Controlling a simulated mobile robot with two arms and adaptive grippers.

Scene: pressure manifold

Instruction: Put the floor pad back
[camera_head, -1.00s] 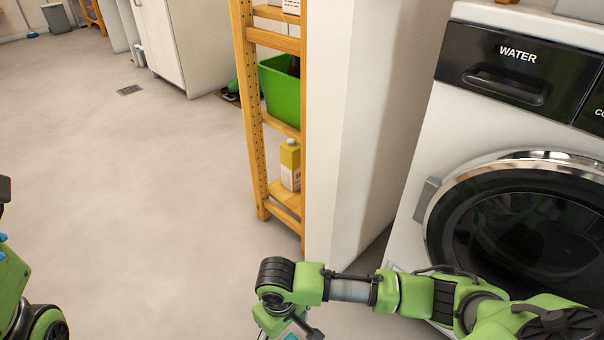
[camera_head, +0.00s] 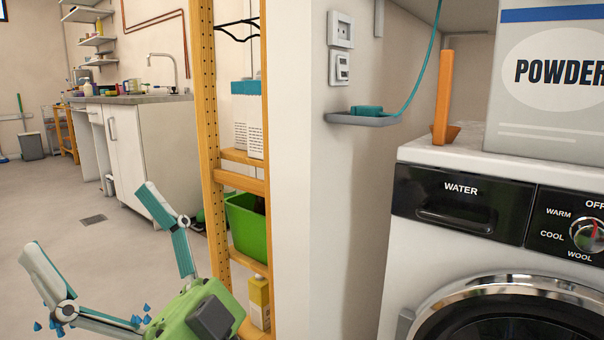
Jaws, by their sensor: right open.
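My right gripper (camera_head: 92,222) is raised at the lower left of the head view, its two white and teal fingers spread wide and nothing between them. Its green body is partly cut off by the bottom edge. I cannot identify a floor pad for certain. A small teal block (camera_head: 367,111) lies on a grey wall ledge (camera_head: 342,119), with a teal cord rising beside it. The gripper is well apart from this block, to its lower left. My left gripper is not in view.
A wooden shelf rack (camera_head: 211,150) with a green bin (camera_head: 246,226) and a yellow carton (camera_head: 259,302) stands beside the white wall end (camera_head: 312,220). The washing machine (camera_head: 455,245) is at right, with a powder box (camera_head: 545,75) on top.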

